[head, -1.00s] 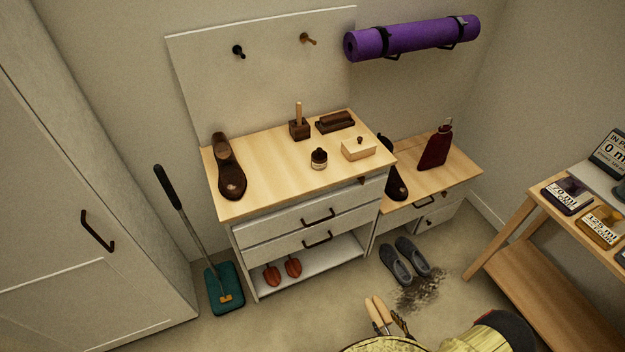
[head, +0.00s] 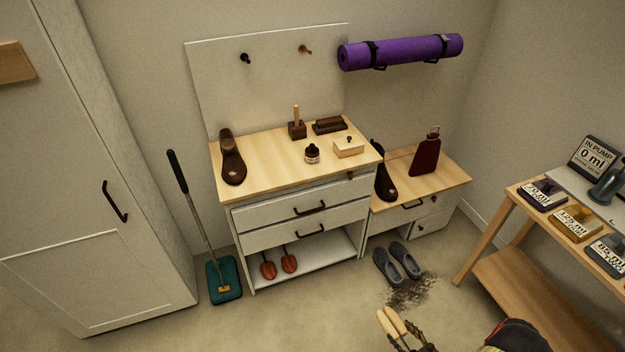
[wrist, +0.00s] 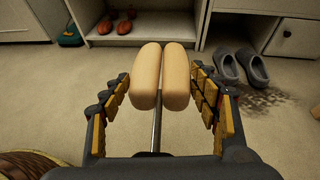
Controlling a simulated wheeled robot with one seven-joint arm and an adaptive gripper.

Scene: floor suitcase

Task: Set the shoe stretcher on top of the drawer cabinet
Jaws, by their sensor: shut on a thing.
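My gripper (wrist: 160,98) is shut on the shoe stretcher (wrist: 146,78), two pale wooden halves side by side on a metal rod. In the head view the stretcher (head: 389,322) shows at the bottom edge, with my gripper (head: 408,334) partly cut off by the frame. It is held in front of the furniture, away from any top. The white drawer cabinet (head: 268,172) has a light wooden top, two shut drawers with dark handles and an open shelf below. The stretcher's far end and finger contact are partly hidden.
The front middle is clear. A lower unit (head: 445,175) adjoins at right. Grey shoes (head: 398,262) lie on the floor beside a dirt patch.

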